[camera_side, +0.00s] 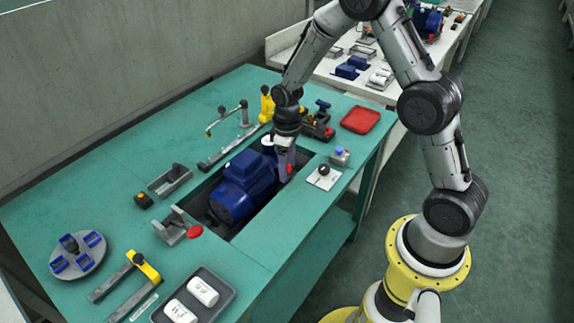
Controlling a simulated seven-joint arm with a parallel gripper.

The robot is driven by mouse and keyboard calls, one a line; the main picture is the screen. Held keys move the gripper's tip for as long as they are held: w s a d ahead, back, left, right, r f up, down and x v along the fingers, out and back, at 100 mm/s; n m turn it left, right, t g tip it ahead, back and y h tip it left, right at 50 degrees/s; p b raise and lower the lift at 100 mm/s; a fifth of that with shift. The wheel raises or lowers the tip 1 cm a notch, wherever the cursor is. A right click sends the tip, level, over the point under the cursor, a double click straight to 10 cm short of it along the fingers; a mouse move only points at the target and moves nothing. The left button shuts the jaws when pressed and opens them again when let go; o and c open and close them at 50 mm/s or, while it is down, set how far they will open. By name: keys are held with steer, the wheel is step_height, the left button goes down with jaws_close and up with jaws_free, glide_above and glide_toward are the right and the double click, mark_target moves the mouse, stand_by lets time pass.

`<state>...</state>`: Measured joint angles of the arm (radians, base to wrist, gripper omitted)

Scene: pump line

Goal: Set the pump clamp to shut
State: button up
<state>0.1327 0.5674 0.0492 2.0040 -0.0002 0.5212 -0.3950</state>
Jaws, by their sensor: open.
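A dark blue pump (243,184) lies in the recess in the middle of the green bench. A grey bracket (172,229) with a red knob (195,231) stands at the near-left end of the recess and looks like a clamp part. My gripper (285,174) points down at the far-right end of the pump, and a small red part (290,168) shows beside it. The gripper is open; its fingertips are small here and partly blend with what is behind. I cannot tell which red part belongs to the pump clamp, or whether the clamp is open or shut.
A black-knobbed lever plate (323,176), a blue-button box (340,156) and a red tray (360,120) lie right of the recess. A grey tray with white cylinders (217,309), a yellow-ended fork (146,267) and a round blue-pocketed plate (79,267) lie in front.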

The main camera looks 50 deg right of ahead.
jaws_close()
steer(key=shift+w+r, duration=0.1)
stand_by(1.2)
